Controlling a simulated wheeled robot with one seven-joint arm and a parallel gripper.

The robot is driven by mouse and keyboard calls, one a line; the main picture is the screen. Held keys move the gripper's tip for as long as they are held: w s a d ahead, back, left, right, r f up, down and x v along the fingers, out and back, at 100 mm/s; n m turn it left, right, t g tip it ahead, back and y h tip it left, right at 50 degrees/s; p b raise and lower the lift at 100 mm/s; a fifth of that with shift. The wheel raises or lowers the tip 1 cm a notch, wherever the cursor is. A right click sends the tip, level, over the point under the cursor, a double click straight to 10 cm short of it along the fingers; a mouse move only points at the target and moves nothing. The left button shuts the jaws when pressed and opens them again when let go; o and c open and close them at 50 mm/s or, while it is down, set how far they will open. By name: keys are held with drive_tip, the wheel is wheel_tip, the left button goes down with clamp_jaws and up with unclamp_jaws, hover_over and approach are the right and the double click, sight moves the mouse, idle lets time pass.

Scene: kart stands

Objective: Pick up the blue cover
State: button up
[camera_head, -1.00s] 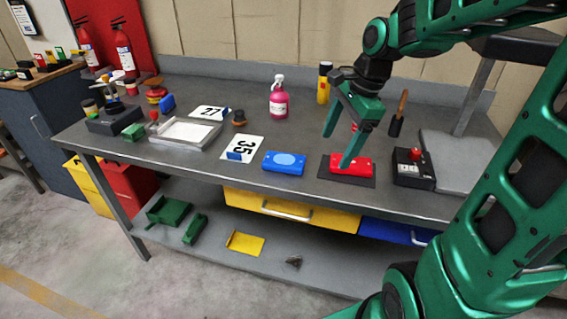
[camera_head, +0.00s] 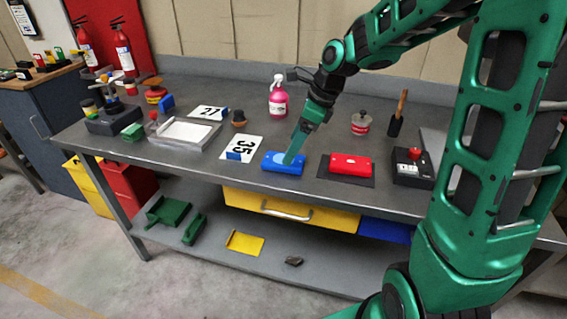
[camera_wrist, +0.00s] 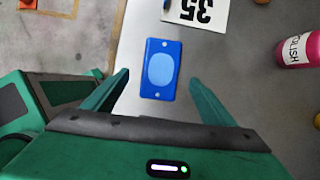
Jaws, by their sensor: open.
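The blue cover (camera_head: 283,163) lies flat on the grey workbench near its front edge. It is a blue rectangle with a light blue oval on top and small light dots at its ends. My gripper (camera_head: 291,160) is over the cover, fingers pointing down. In the wrist view the cover (camera_wrist: 160,68) lies just ahead of and between the two spread fingers of my gripper (camera_wrist: 159,82), with space on both sides. The gripper is open and empty. In the head view a finger hides a small part of the cover.
A red cover (camera_head: 351,165) on a dark mat is right of the blue one. A "35" card (camera_head: 240,147) lies to its left. A pink bottle (camera_head: 278,100) stands behind. A black box with a red button (camera_head: 413,168) is further right.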

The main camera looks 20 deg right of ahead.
drive_tip(key=shift+x, duration=2.65)
drive_tip(key=shift+w+r, duration=0.1)
drive_tip(key=c, duration=1.2)
drive_tip(key=shift+c, duration=0.2)
